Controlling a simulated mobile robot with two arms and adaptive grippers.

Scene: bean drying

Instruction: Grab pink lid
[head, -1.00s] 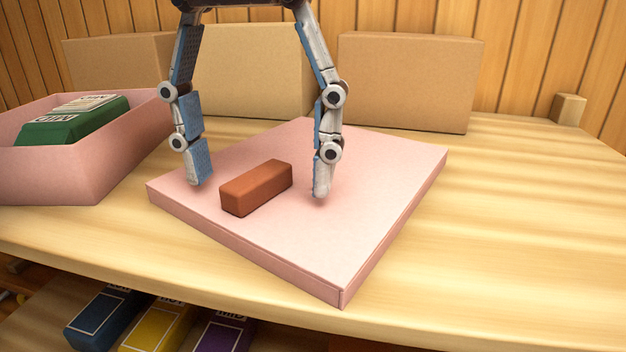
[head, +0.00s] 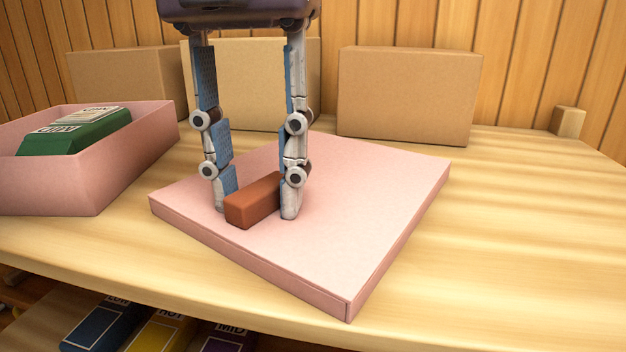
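The pink lid (head: 355,215) lies flat on the wooden table, turned at an angle, with a reddish-brown block handle (head: 252,205) on top. My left gripper (head: 255,207) points down over the lid. Its fingers stand on both sides of the handle and appear closed against it; the right finger hides the handle's right end. The fingertips are close to the lid's surface. The lid rests on the table with no visible gap. My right gripper is not in view.
An open pink box (head: 75,185) with green packets (head: 75,135) stands at the left. Cardboard boxes (head: 408,95) line the back by the wooden wall. A small wooden block (head: 566,122) is at the back right. Blue, yellow and purple packets lie below the table edge. The table's right side (head: 530,230) is clear.

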